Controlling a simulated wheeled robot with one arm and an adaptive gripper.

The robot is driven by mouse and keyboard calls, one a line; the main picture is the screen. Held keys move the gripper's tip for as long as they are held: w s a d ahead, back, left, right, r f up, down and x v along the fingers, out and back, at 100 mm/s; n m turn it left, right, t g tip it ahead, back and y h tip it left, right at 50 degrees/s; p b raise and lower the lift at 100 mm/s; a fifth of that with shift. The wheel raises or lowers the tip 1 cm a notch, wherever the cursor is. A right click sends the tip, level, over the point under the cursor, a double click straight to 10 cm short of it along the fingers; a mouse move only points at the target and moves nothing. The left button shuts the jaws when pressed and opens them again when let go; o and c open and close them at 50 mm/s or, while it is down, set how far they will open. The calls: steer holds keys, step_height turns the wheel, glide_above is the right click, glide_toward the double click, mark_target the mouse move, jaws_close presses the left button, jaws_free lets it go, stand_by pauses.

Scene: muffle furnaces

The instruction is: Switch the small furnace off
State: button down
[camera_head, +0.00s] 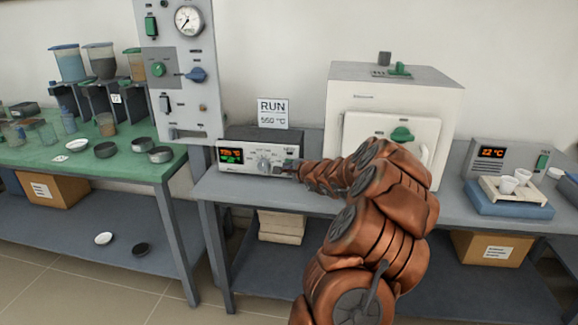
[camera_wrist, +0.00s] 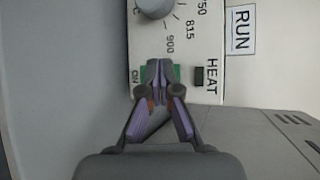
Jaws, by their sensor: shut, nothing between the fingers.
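The low control box (camera_head: 228,168) on the bench has a lit red-and-green display, a round dial and a white front panel. I cannot tell for certain whether it belongs to the small furnace. In the wrist view its dial (camera_wrist: 155,5), numbers up to 900 and the labels ON and HEAT show sideways. My gripper (camera_wrist: 158,68) is shut and empty in front of a green part (camera_wrist: 176,73) by the ON label, covering its middle; contact cannot be told. A dark part (camera_wrist: 198,76) sits by HEAT. My gripper (camera_head: 278,168) also shows at the panel's right in the head view.
A white furnace (camera_head: 345,105) with a green handle stands right of the box, partly behind my arm. A sign (camera_head: 273,112) reads RUN 550 °C. A grey panel (camera_head: 205,118) with a gauge stands left. A 22 °C device (camera_head: 483,170) with white crucibles stands right.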

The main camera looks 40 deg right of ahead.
steer(key=shift+s+a+b, duration=0.25)
steer(key=shift+a+b, duration=0.1)
steer(key=shift+b, duration=0.3)
steer(key=shift+f, duration=0.1)
steer(key=shift+s+a+f+b, duration=0.2)
steer(key=shift+a+b, duration=0.1)
steer(key=shift+b, duration=0.5)
steer(key=b, duration=0.1)
steer(key=s+a+b, duration=0.1)
steer(key=shift+a+f+b, duration=0.15)
steer(key=shift+a+b, duration=0.15)
steer(key=shift+b, duration=0.1)
steer(key=a+b, duration=0.1)
steer(key=s+b, duration=0.1)
steer(key=shift+s+a+b, duration=0.2)
steer(key=shift+a+b, duration=0.1)
steer(key=shift+a, duration=0.1)
